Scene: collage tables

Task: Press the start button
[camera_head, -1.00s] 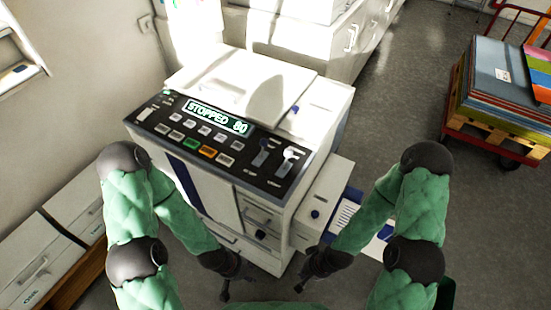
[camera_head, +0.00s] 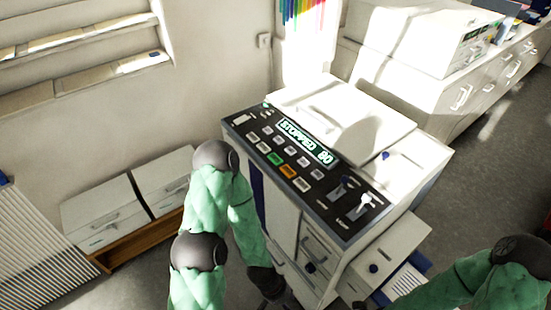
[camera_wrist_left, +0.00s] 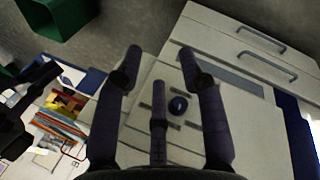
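The white copying machine (camera_head: 365,140) stands in the middle of the head view.
Low white drawers (camera_head: 130,200) stand left of the machine against the wall. White cabinets (camera_head: 430,60) run behind it to the right. A side tray with printed sheets (camera_head: 405,282) is at the machine's lower right. Open grey floor lies at right.

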